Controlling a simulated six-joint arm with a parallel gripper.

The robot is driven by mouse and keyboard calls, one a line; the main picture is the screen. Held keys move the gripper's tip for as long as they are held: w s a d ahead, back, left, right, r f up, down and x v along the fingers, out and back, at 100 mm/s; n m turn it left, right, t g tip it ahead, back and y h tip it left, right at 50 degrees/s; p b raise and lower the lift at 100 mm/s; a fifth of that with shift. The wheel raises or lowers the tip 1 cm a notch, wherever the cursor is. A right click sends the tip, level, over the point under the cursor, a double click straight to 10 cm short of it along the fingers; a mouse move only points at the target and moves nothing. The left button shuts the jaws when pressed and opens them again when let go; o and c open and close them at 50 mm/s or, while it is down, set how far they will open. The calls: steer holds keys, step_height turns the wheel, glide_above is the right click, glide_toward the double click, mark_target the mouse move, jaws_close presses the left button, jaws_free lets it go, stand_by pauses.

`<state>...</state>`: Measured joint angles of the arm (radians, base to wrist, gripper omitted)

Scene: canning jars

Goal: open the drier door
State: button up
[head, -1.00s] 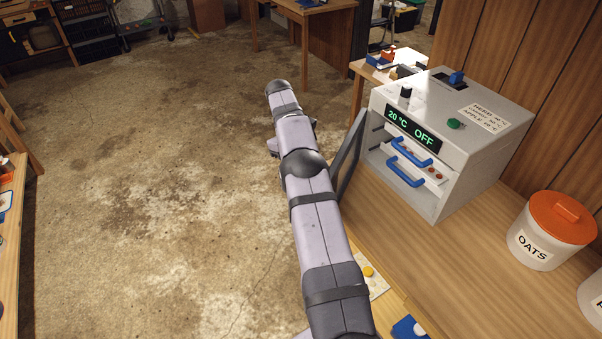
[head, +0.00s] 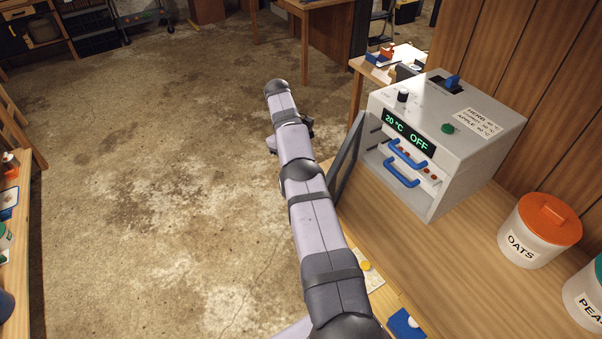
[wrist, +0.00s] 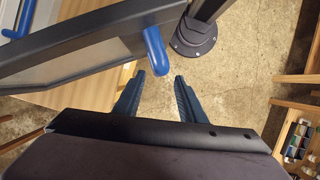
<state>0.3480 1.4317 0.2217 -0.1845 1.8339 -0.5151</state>
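The drier (head: 445,140) is a grey box on the wooden bench. Its display reads 20 °C and OFF. The drier door (head: 346,160), a dark-framed panel, stands swung well out from the front, so the trays with blue handles (head: 402,172) show. In the wrist view the door (wrist: 85,50) crosses the upper left, with its blue handle (wrist: 155,50) at its edge. My gripper (wrist: 160,76) is open and empty, its fingertips just short of the handle and apart from it. In the head view my arm hides most of the gripper.
An orange-lidded OATS tub (head: 540,230) and a PEAS tub (head: 584,298) stand on the bench right of the drier. A small table (head: 385,70) with items is behind it. The concrete floor left of my arm is clear.

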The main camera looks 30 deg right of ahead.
steer(key=c, duration=0.5)
steer(key=shift+w+r, duration=0.2)
steer(key=shift+r, duration=0.05)
jaws_close()
steer(key=w+d+r+m+t+h+p, duration=0.1)
steer(key=w+r+t+p, duration=0.2)
steer(key=w+r+p, duration=0.25)
steer(key=n+y+b, duration=0.3)
steer(key=n+b, duration=0.1)
steer(key=n, duration=0.1)
glide_toward(336, 157)
steer(key=shift+t, duration=0.4)
steer(key=f, duration=0.5)
steer(key=shift+s+a, duration=0.35)
steer(key=shift+s, duration=0.05)
steer(key=s+a+f+t+b, duration=0.1)
steer(key=s+b, duration=0.3)
steer(key=s, duration=0.4)
steer(key=s+a+f+n+t+y+b, duration=0.1)
steer(key=s+f+t+b, duration=0.2)
steer(key=s, duration=0.5)
steer(key=shift+s+a+b, duration=0.2)
steer(key=shift+b, duration=0.35)
